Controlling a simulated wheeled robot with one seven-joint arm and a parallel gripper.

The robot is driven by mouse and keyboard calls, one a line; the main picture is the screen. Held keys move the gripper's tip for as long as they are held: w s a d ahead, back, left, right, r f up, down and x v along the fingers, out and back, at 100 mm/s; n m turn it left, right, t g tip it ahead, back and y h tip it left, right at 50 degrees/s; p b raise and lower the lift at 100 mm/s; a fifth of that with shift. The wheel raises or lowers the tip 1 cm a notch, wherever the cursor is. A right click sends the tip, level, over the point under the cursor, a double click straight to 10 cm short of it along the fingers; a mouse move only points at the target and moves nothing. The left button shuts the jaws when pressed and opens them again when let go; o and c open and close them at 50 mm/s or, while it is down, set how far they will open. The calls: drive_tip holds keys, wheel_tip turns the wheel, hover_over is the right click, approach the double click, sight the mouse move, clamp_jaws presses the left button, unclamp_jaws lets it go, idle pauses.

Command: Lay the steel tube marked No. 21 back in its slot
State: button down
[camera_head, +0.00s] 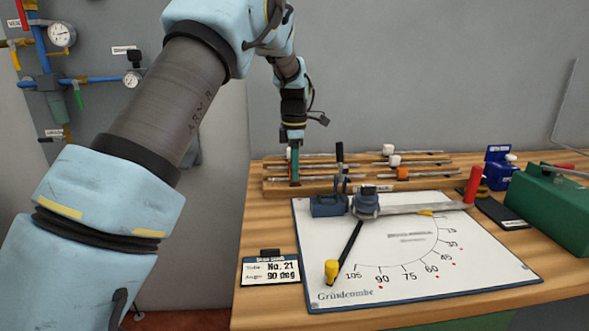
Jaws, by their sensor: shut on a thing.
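My gripper (294,168) points down at the left end of the wooden tube rack (275,186), behind the white board. Its teal fingers are shut on a thin steel tube at the rack. The tube is small here and partly hidden by the fingers, and I cannot read a number on it. Several steel tubes lie lengthwise across the rack, some with white tags and one with an orange tag (402,174). I cannot tell which slot is empty. A card (270,271) at the front left reads "No. 21" and "90 deg".
A bending tool (366,203) with long handles stands on the white angle board (450,265), close in front of the rack. A red handle (473,184), blue box (498,165) and green case (552,208) fill the right. Wall gauges (62,34) hang at left.

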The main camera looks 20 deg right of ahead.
drive_tip(key=shift+f, duration=0.25)
drive_tip(key=c, duration=0.6)
unclamp_jaws()
drive_tip(key=shift+c, duration=0.7)
drive_tip(key=shift+r, duration=0.15)
drive_tip(key=shift+r+p, duration=3.1)
drive_tip(key=shift+r, duration=0.3)
